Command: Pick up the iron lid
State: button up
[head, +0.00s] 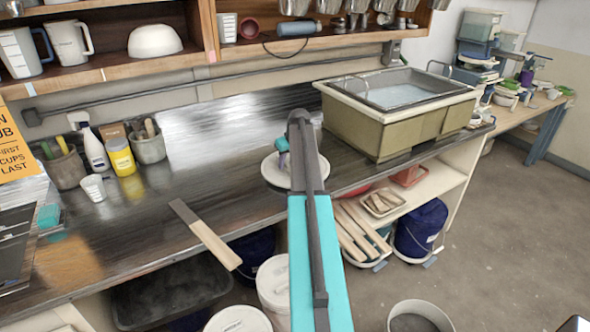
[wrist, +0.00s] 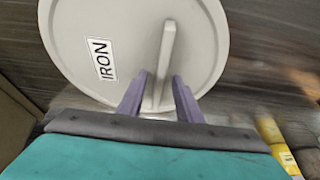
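The iron lid (head: 271,174) is a round, pale grey-white disc with a raised bar handle. In the wrist view the lid (wrist: 205,35) fills the upper middle, with its "IRON" label left of the handle. My gripper (wrist: 160,100) has purple fingers on either side of the handle, closed on it. The lid is sharp while the bench behind it is blurred, so it appears to move with my gripper. In the head view my gripper (head: 282,150) and part of the lid are hidden behind my arm. The lid shows over the bench's front edge; its height is unclear.
A large basin (head: 395,115) stands to the right on the bench. A flat wooden-handled tool (head: 205,234) lies at the front edge. Bottles and tool pots (head: 148,143) stand at the left. White-lidded buckets (head: 272,280) sit below; an open bucket (head: 420,316) stands on the floor.

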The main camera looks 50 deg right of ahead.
jog(key=shift+f, duration=0.25)
dwell(0.5)
grip_shut()
dwell(1.4)
